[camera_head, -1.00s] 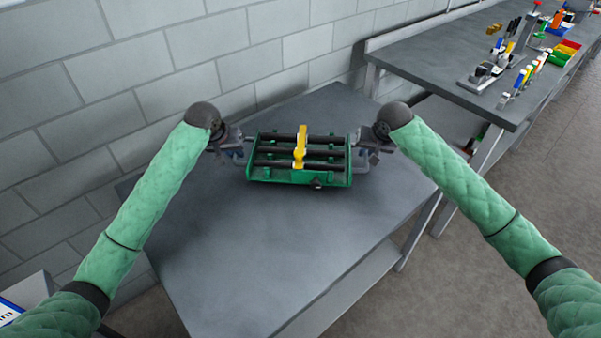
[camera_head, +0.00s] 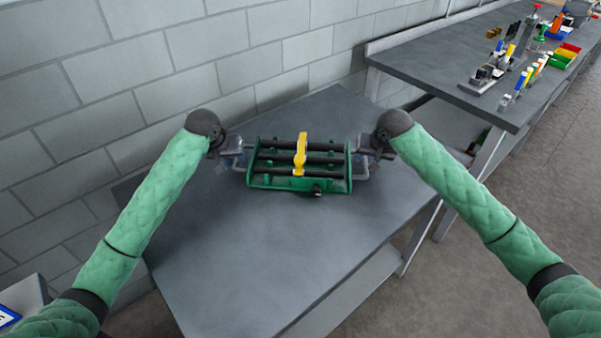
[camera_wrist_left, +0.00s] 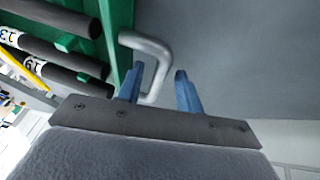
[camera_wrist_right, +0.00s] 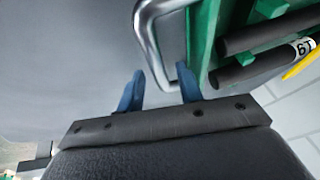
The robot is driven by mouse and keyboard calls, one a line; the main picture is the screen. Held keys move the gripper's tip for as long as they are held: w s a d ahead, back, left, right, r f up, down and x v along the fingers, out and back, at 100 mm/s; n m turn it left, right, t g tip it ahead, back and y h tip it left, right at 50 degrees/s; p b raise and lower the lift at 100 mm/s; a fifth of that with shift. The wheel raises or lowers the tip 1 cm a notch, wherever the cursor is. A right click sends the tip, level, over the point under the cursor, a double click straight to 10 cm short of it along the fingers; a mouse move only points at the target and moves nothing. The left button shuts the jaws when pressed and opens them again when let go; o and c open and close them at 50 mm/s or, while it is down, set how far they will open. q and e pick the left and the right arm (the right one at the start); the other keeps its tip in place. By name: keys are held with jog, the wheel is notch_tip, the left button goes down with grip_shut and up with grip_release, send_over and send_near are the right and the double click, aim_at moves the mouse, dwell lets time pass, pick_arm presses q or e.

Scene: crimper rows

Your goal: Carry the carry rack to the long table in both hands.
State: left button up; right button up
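The carry rack (camera_head: 257,181) is a green tray-like frame with dark bars across it and a yellow tool (camera_head: 300,152) on its middle. It appears over the small grey table; I cannot tell whether it touches the top. My left gripper (camera_head: 236,156) is at its left end. In the left wrist view its blue fingers (camera_wrist_left: 160,84) stand apart, with the grey handle (camera_wrist_left: 150,52) between them. My right gripper (camera_head: 366,158) is at the right end. Its fingers (camera_wrist_right: 160,85) are also apart, around the other handle (camera_wrist_right: 145,30). The long table (camera_head: 440,66) stands at the back right.
The small grey table (camera_head: 250,260) has bare top in front of the rack. A block wall (camera_head: 130,60) runs behind it. On the long table are a grey stand with tools (camera_head: 485,78) and coloured bins (camera_head: 563,56); its near left end is clear.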

jog(key=shift+r, duration=0.1)
pick_arm(q)
jog(key=v, duration=1.2)
pick_arm(e)
jog(key=v, duration=1.1)
jog(key=shift+s+r, duration=0.25)
jog(key=shift+r, duration=0.1)
